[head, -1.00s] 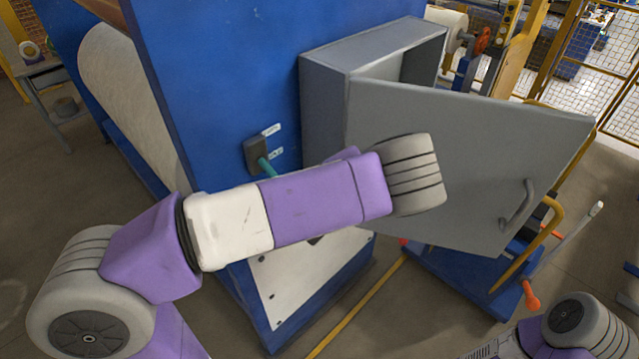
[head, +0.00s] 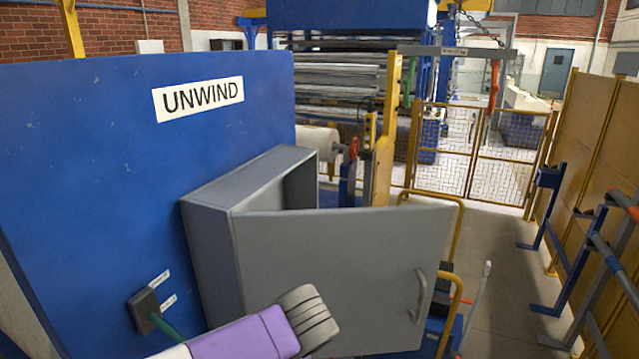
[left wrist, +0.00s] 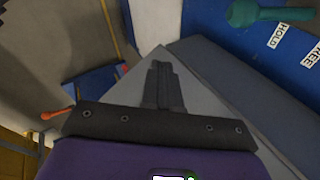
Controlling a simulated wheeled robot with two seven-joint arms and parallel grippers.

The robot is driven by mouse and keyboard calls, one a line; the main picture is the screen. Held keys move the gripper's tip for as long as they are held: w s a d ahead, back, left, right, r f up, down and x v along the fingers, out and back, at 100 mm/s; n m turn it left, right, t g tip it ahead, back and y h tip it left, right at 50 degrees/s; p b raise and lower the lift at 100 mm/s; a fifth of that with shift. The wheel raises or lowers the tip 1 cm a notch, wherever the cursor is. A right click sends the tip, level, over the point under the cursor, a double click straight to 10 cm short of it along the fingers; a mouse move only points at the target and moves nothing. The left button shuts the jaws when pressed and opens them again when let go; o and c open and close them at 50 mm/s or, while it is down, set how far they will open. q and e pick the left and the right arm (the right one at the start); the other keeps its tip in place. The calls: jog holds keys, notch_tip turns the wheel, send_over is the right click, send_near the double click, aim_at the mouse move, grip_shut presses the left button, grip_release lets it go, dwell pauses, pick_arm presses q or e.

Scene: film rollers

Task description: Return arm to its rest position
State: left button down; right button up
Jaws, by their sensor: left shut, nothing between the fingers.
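My left arm (head: 245,335) comes in low in the head view, with its purple and white links in front of the grey cabinet. A teal-handled lever (left wrist: 262,12) beside HOLD and FREE labels is at the upper right of that view, apart from the fingers. The lever (head: 150,310) also shows on the blue panel at lower left in the head view. My right gripper is not in view.
The grey cabinet (head: 205,240) on the blue UNWIND panel (head: 100,160) has its door (head: 330,260) swung open, close to my left arm. Yellow mesh fencing (head: 480,150) stands behind. Open floor (head: 500,260) lies to the right, before blue stands (head: 560,260).

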pick_arm(q)
jog(key=s+d+f+n+g+h+b, duration=0.1)
jog(key=s+d+f+g+h, duration=0.15)
jog(key=f, duration=1.25)
jog(key=s+d+f+n+g+h, duration=0.1)
jog(key=d+f+g+h, duration=0.25)
jog(key=f, duration=1.25)
jog(key=s+a+f+n+t+h, duration=0.1)
jog(key=s+f+n, duration=0.3)
jog(key=f, duration=0.4)
jog(key=s+a+f+n+t+h+b, duration=0.1)
jog(key=s+a+f+n, duration=0.3)
jog(key=f, duration=0.5)
jog(key=shift+s+t+h, duration=0.3)
jog(key=shift+s, duration=0.55)
